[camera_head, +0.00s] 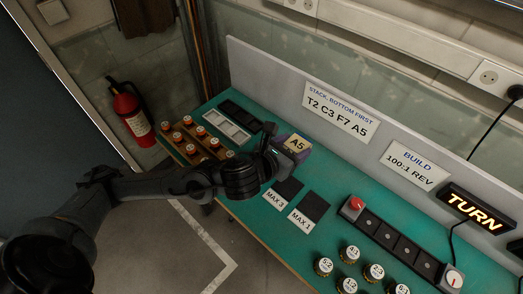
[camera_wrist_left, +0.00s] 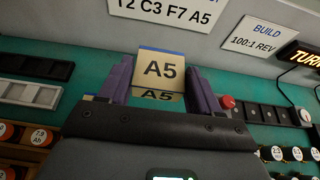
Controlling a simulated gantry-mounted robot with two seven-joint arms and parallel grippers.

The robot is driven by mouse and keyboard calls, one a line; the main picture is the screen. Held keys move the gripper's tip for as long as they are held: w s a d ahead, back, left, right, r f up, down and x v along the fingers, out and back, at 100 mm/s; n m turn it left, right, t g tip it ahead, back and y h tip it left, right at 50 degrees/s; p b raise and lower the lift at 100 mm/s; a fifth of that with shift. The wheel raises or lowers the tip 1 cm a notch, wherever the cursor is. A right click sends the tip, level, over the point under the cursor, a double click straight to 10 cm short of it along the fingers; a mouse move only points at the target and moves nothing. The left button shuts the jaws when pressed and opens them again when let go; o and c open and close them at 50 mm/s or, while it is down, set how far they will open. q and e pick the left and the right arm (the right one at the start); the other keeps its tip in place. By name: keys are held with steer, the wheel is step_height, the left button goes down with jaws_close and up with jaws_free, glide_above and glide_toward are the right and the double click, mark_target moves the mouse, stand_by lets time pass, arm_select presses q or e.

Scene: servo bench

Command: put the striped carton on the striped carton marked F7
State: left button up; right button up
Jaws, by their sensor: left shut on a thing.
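The carton marked A5 (camera_head: 297,144) is tan with a blue stripe along its edge in the left wrist view (camera_wrist_left: 161,66). My left gripper (camera_head: 290,146) is shut on it, with a purple finger on each side. It is over the green bench, near the back panel. A second A5 label shows on the carton's nearer face in the left wrist view. No carton marked F7 can be made out; what is under the held carton is hidden by it and the gripper. My right gripper is not in view.
The green bench (camera_head: 240,203) carries dark pads marked MAX 3 and MAX 1 (camera_head: 316,206), a black tray and a white tray (camera_head: 227,124), and a brown rack of orange-capped pieces. Labelled round pieces stand at the front right. A sign reads T2 C3 F7 A5 (camera_head: 338,110).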

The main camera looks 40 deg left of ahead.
arm_select(q)
steer(key=a+f, duration=0.2)
steer(key=a, duration=0.1)
steer(key=a+f+p, duration=0.1)
steer(key=a+f, duration=0.1)
steer(key=a, duration=0.1)
steer(key=s+a+f, duration=0.1)
steer(key=a+f, duration=0.1)
steer(key=a, duration=0.2)
steer(key=shift+s+a, duration=0.1)
steer(key=shift+f+b, duration=0.35)
steer(key=shift+f, duration=1.7)
steer(key=shift+f, duration=0.15)
steer(key=o, duration=1.1)
